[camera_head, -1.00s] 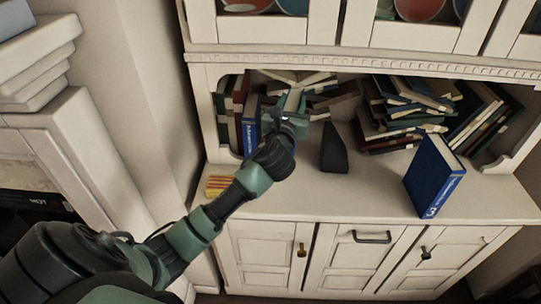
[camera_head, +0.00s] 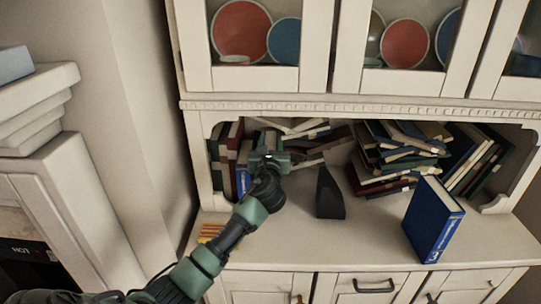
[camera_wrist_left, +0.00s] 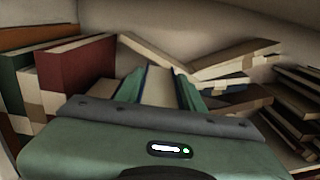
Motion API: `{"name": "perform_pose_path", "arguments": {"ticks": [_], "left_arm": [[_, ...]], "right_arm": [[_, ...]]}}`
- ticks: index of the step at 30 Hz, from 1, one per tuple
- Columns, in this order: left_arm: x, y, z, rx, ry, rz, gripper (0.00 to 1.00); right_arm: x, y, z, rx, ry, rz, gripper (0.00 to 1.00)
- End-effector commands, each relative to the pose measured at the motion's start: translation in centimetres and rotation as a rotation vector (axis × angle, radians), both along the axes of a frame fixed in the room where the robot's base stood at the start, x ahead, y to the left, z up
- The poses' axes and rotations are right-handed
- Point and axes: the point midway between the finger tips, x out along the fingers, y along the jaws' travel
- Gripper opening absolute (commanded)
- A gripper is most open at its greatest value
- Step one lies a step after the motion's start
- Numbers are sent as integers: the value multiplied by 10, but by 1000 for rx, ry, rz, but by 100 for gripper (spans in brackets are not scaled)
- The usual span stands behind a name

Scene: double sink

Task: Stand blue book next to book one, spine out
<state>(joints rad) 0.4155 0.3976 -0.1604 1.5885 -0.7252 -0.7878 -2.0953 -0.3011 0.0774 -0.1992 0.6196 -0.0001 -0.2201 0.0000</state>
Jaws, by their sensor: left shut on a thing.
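My left gripper (camera_head: 268,159) is inside the left part of the shelf niche. In the left wrist view (camera_wrist_left: 159,93) its fingers are shut on a book (camera_wrist_left: 158,86) with pale pages and blue cover edges. An upright blue book (camera_head: 243,176) with white spine lettering faces out beside and partly behind the gripper. I cannot tell whether it is the held book or a separate one. Another blue book (camera_head: 429,220) stands upright and apart on the counter at right, lettered spine facing forward. My right gripper is not in view.
Red and green books (camera_wrist_left: 75,77) stand left of the gripper. A black bookend (camera_head: 328,195) stands to its right. A messy book pile (camera_head: 395,160) fills the niche's right part. Loose books (camera_wrist_left: 235,60) lean behind. A striped yellow-red item (camera_head: 210,232) lies on the counter (camera_head: 290,245).

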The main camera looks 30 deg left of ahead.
Motion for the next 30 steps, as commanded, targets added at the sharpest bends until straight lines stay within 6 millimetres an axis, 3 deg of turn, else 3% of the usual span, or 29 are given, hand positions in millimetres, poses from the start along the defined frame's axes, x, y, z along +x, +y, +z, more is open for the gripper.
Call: {"name": "perform_pose_path", "arguments": {"ticks": [3,6,18,19,21,30], "left_arm": [[0,0,-20,-1,-1,0,0],[0,-1,-28,1,-2,-2,0],[0,0,-32,2,-3,-1,0],[0,0,-34,0,1,-1,46],[0,0,-34,0,2,-1,60],[0,0,-32,0,2,-1,60]], "right_arm": [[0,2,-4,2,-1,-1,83],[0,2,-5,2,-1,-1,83],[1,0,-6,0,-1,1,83],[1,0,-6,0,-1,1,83],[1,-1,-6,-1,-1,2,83],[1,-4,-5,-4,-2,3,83]]}}
